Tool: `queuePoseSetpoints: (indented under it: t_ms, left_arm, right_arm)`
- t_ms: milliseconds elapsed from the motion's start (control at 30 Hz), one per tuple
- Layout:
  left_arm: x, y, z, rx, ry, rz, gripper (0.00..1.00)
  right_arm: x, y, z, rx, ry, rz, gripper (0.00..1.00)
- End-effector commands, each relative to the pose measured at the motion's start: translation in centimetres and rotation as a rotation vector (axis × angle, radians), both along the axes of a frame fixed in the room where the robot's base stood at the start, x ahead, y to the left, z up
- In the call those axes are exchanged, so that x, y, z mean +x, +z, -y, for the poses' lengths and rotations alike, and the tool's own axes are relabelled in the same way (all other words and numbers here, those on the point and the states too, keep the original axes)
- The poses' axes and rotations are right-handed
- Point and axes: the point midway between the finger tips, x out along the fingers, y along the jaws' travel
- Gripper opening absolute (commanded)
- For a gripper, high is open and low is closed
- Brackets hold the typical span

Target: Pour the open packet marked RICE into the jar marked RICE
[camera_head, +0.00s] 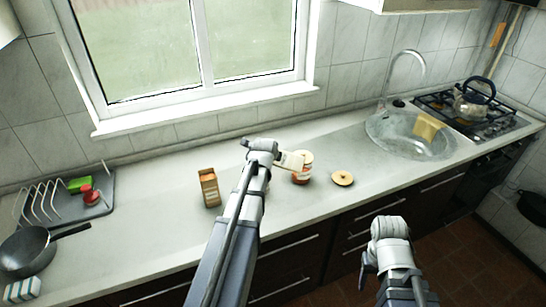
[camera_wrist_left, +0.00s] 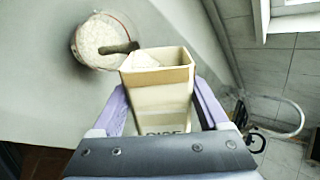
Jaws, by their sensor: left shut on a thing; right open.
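My left gripper (camera_head: 277,155) is shut on a pale cream packet (camera_wrist_left: 158,88), whose lower lettering appears to read RICE, partly cut off by the gripper. In the head view the packet (camera_head: 291,161) is tipped well over, its mouth toward a jar (camera_head: 301,176) with a reddish lower part. In the left wrist view the jar's round mouth (camera_wrist_left: 96,34) shows pale contents, with a brown bar-like thing across it that I cannot identify. The jar's marking is not readable. My right gripper (camera_head: 388,230) is open and empty, in front of the counter.
A round wooden lid (camera_head: 342,178) lies right of the jar. A brown carton (camera_head: 209,188) stands left of my left arm. Further left are a dish rack (camera_head: 45,203) and a pan (camera_head: 28,252). The sink (camera_head: 410,136) and hob lie to the right.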

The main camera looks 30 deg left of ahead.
Motion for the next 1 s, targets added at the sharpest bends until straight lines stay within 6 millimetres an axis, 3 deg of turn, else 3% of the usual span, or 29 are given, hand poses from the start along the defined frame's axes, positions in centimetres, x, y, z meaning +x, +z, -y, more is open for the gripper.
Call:
queuePoseSetpoints:
  t_ms: [1000]
  left_arm:
    - [-0.10, -0.61, -0.79, -0.203, 0.001, 0.036, 0.00]
  right_arm:
    - [0.00, -0.44, 0.00, 0.000, 0.000, 0.000, 0.58]
